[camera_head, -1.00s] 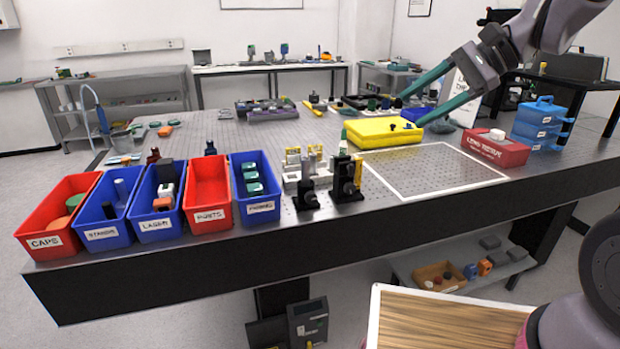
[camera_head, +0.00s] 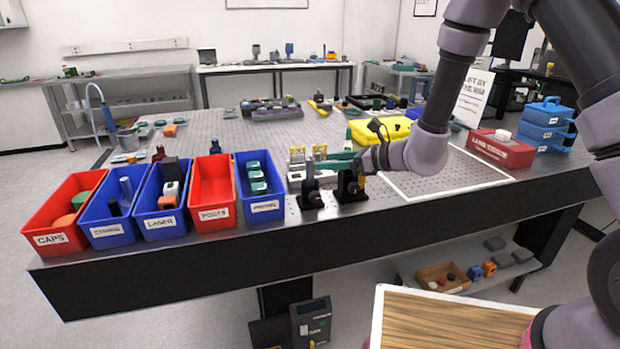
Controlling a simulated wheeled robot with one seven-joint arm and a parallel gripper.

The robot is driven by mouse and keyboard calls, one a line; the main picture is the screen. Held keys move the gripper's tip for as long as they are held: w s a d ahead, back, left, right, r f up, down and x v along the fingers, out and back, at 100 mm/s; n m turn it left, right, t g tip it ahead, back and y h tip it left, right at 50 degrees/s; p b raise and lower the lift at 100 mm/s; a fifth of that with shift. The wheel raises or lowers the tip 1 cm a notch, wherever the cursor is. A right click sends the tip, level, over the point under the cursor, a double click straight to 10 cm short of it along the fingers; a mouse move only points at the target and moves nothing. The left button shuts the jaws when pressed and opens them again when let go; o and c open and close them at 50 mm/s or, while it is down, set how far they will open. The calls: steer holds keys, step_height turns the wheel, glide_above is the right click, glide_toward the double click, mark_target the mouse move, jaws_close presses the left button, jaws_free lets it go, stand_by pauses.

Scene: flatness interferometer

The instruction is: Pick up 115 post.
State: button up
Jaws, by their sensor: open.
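Two black-based post assemblies stand upright near the table's front edge: a left one (camera_head: 311,197) with a thin post, and a right one (camera_head: 351,189). I cannot read which is the 115 post. My gripper (camera_head: 327,163) reaches in from the right, its teal fingers pointing left at the height of the post tops. The fingers are open and partly hidden around the posts. I cannot tell whether they touch or straddle the left post. The red bin labelled POSTS (camera_head: 214,214) stands to the left and looks empty.
Red and blue bins, including CAPS (camera_head: 55,239), line the front left. Small gold-and-white mounts (camera_head: 297,153) stand just behind the posts. A yellow case (camera_head: 395,127), a white-outlined area (camera_head: 455,180), a red box (camera_head: 500,150) and blue cases (camera_head: 545,120) lie right.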

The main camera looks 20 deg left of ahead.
mark_target(310, 162)
steer(key=x, duration=0.6)
steer(key=shift+w+a+f, duration=0.25)
steer(key=shift+w+f, duration=0.05)
steer(key=shift+f, duration=0.05)
jaws_close()
steer(key=shift+r, duration=0.1)
stand_by(1.0)
